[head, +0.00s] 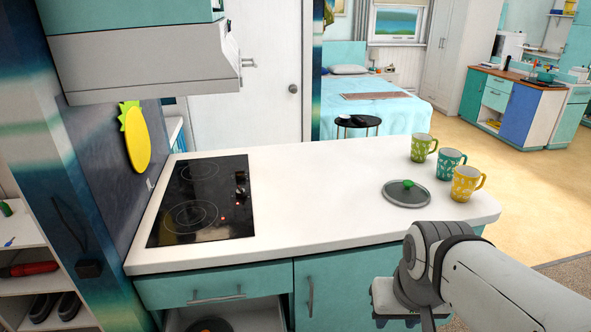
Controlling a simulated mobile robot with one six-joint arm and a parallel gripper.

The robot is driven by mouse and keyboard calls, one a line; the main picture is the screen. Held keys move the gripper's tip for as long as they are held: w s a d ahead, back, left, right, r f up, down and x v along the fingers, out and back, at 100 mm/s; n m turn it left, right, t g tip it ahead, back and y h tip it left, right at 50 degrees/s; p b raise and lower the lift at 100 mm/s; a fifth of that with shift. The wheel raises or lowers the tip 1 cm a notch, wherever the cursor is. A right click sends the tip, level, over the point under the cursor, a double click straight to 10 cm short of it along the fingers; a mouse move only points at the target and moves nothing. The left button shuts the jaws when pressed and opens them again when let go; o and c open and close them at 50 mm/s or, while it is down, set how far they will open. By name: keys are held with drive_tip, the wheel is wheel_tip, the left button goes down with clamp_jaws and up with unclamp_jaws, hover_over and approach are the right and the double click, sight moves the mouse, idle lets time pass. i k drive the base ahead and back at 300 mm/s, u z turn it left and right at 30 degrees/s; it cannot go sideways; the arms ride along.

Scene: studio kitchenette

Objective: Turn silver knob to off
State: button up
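A black cooktop (200,200) is set into the left end of the white counter. Small knobs (240,184) stand along its right side, one behind the other. They look dark with bright silvery edges, and are too small to read their settings. Red lights (223,218) glow near them on the black glass. My gripper (398,308) is low at the bottom right, in front of the counter's front edge and well away from the knobs. Its fingers are not clearly seen, and nothing shows in it.
A grey lid (407,194) with a green handle lies on the counter's right part. A green mug (423,147), a teal mug (451,163) and a yellow mug (467,184) stand right of it. The range hood (150,60) overhangs at the left. The counter's middle is clear.

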sight(240, 193)
drive_tip(key=z, duration=0.1)
drive_tip(key=i, duration=1)
